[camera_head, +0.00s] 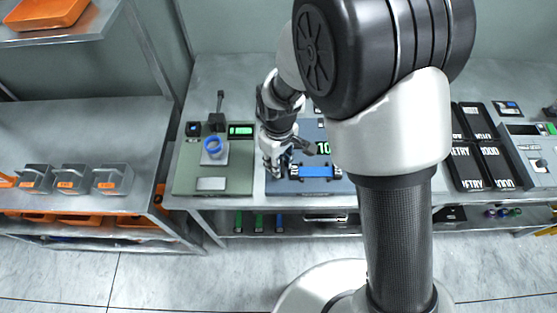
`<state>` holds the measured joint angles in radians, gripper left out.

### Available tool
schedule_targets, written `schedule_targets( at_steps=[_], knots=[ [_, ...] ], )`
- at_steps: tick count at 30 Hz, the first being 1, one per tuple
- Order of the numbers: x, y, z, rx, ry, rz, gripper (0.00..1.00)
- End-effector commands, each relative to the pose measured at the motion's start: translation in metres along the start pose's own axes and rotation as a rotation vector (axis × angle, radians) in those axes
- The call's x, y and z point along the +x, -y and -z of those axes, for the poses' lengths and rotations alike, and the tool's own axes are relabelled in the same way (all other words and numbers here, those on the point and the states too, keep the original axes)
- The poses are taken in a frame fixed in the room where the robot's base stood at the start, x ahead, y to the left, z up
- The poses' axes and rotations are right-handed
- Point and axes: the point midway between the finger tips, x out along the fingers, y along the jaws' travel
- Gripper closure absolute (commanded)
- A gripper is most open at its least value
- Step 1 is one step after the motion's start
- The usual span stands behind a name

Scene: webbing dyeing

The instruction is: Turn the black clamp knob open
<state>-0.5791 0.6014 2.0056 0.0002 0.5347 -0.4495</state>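My gripper (274,165) points down over the left part of a blue-grey bench device (290,187) with a lit display. Its fingers are small in the picture, and I cannot tell whether they are open, shut or touching anything. A small dark part (301,144) shows just right of the gripper; it may be the black clamp knob, but the gripper and arm partly cover this area. A blue bar (316,171) lies across the front of the device, right of the fingertips. My arm hides the device's right side.
A green device (185,180) with a blue ring (213,146) and a black upright part (218,121) stands close on the left. Black boxes (466,165) stand on the right. A side table (70,125) holds several grey bins. A shelf (60,32) overhangs at upper left.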

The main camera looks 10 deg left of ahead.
Motion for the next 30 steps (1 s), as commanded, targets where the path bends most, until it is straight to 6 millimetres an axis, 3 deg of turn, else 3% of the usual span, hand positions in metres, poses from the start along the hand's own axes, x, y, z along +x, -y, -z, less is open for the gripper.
schedule_targets(
  at_steps=[13,14,15,23,30],
  knots=[
    [-0.0001,-0.0001,0.0002,-0.010,0.000,-0.001,0.99],
    [-0.0001,-0.0001,0.0002,-0.010,0.000,-0.001,0.73],
    [-0.0001,-0.0001,0.0002,-0.010,0.000,-0.001,0.70],
    [0.0000,0.0000,0.0001,-0.009,0.000,0.000,0.54],
    [0.0000,0.0000,0.0001,-0.008,0.000,0.000,0.54]
  ],
)
